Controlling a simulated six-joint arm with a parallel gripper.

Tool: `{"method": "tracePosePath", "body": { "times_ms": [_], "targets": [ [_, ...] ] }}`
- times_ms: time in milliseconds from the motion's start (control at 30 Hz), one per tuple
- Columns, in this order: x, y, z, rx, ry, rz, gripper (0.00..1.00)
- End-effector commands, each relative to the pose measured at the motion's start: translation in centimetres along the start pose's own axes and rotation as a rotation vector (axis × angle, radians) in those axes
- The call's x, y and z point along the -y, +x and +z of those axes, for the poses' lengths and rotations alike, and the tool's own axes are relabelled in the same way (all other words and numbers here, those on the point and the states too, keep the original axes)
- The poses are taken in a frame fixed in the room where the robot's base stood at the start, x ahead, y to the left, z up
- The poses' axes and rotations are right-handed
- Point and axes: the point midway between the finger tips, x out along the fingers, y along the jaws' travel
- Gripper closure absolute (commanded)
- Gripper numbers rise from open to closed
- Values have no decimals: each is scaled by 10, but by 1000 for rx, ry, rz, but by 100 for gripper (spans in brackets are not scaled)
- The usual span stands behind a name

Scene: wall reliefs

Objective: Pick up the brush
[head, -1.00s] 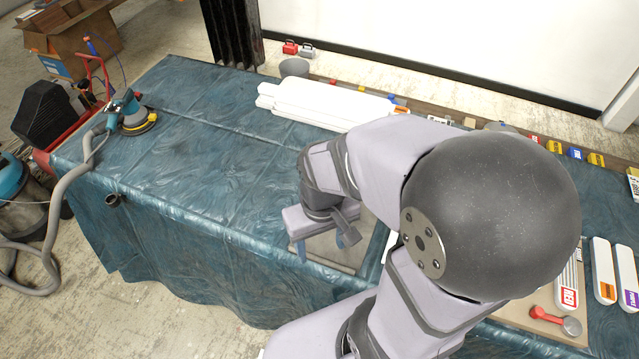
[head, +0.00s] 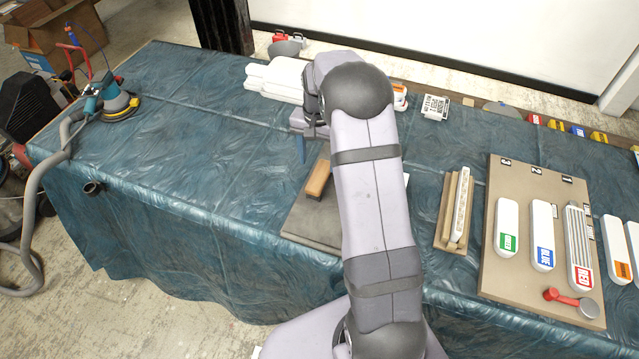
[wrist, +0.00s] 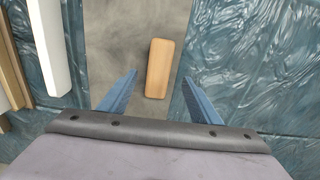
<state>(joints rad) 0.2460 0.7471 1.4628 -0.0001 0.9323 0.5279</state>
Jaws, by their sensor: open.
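The brush shows as a brown wooden block (head: 318,179) lying on a grey mat (head: 312,222) on the covered table. In the wrist view the brush (wrist: 159,68) lies lengthwise, ahead of and between the two blue fingers. No bristles can be seen. My gripper (wrist: 158,95) is open and empty, above the mat and apart from the brush.
White pieces (head: 278,78) are stacked at the back. A wooden holder with a white strip (head: 459,205) and a tan board (head: 512,278) with labelled white pieces and a red-handled tool (head: 572,302) lie right. A sander (head: 115,103) stands far left. The middle left is clear.

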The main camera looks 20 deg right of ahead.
Motion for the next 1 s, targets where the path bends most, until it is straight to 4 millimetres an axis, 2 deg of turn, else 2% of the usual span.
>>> {"method": "tracePosePath", "body": {
  "times_ms": [700, 1000],
  "targets": [
    [-1, 29, -4, 2, 12, 1, 42],
    [-3, 61, -5, 3, 11, 2, 42]
  ]
}}
